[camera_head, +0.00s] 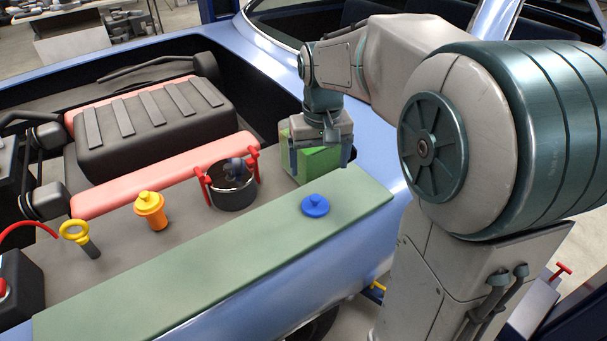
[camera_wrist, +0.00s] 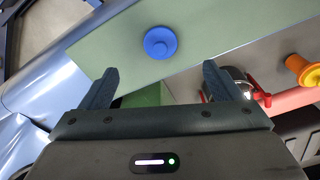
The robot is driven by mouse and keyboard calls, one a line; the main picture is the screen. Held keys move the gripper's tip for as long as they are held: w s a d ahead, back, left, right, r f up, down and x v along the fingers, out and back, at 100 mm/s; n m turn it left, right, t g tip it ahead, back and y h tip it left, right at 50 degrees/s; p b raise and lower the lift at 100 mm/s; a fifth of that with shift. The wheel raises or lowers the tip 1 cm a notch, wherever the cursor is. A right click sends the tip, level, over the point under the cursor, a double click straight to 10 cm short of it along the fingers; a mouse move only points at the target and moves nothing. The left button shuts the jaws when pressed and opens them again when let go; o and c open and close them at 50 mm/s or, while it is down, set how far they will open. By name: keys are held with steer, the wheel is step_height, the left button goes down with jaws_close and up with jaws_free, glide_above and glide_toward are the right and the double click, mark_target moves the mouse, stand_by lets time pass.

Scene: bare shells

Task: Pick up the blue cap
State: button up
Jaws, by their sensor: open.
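The blue cap (camera_head: 315,205) is a round disc with a small knob on top. It lies on the green mat (camera_head: 130,285) near the mat's right end. My gripper (camera_head: 320,160) points down at the far side of the mat, behind and apart from the cap, by a green block (camera_head: 312,165). In the wrist view its two fingers (camera_wrist: 162,78) are spread wide with nothing held between them.
A dark round container with red clamps (camera_head: 233,190) stands left of my gripper. Further left are an orange cap on a neck (camera_head: 150,208) and a yellow ring handle (camera_head: 76,233). A ribbed black engine cover (camera_head: 150,120) lies behind. The mat is otherwise clear.

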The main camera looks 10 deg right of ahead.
steer(key=w, duration=0.3)
glide_above(315, 197)
steer(key=f, duration=0.8)
steer(key=shift+w+d+f, duration=0.1)
steer(key=shift+w+f, duration=0.2)
steer(key=shift+w, duration=0.05)
steer(key=shift+s+f+p, duration=0.2)
steer(key=shift+f+p, duration=0.05)
steer(key=shift+f, duration=1.15)
steer(key=shift+s+f+p, duration=0.15)
steer(key=shift+f+p, duration=0.05)
steer(key=shift+f, duration=1.2)
steer(key=c, duration=1)
